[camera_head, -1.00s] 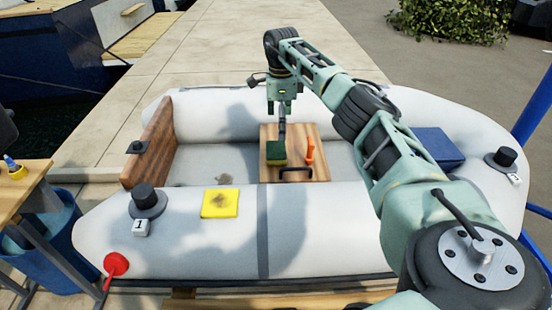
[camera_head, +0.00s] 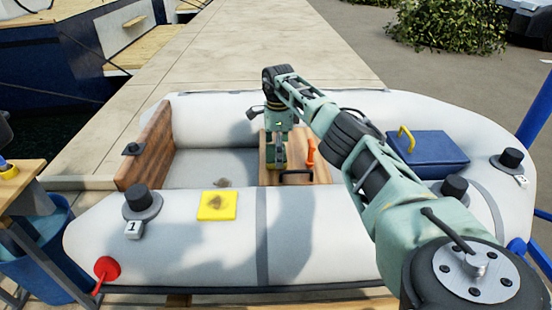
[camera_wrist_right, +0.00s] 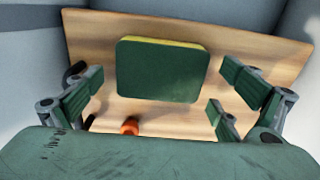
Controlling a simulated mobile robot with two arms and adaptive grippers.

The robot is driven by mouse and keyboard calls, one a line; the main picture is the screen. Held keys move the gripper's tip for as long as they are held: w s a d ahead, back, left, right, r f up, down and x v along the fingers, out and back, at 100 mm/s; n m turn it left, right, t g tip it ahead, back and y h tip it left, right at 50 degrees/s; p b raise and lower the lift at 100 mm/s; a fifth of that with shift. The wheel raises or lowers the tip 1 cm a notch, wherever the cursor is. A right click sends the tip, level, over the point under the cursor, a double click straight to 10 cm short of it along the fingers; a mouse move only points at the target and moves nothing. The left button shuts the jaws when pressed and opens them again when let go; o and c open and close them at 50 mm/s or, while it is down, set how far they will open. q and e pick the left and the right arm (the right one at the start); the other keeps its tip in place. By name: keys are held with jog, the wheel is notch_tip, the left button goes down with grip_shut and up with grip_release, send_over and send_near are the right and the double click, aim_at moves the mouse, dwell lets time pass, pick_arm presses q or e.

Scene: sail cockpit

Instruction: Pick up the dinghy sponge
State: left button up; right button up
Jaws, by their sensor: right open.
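The sponge, with a green top and a yellow edge, lies flat on the wooden seat board of the dinghy. It shows clearly in the right wrist view (camera_wrist_right: 162,72). My right gripper (camera_head: 277,158) is over the board in the head view and mostly hides the sponge there. In the right wrist view my right gripper's fingers (camera_wrist_right: 160,88) are apart, on either side of the sponge, with gaps between them and it.
An orange-handled tool (camera_head: 311,153) and a dark handle (camera_head: 297,178) are close beside the sponge on the board (camera_head: 319,174). A yellow stained pad (camera_head: 217,206) lies on the near tube. A blue box (camera_head: 428,150) sits to the right.

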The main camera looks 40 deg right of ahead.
jog(key=c, duration=0.8)
jog(key=shift+r, duration=0.1)
jog(key=shift+r, duration=0.2)
notch_tip(320, 180, up, 9)
jog(key=shift+f+p, duration=0.15)
jog(key=shift+p, duration=0.9)
jog(key=shift+r, duration=0.45)
jog(key=shift+o, duration=0.8)
pick_arm(q)
notch_tip(320, 180, down, 7)
jog(key=shift+w+f, duration=0.2)
jog(key=shift+w, duration=0.05)
pick_arm(e)
jog(key=c, duration=0.5)
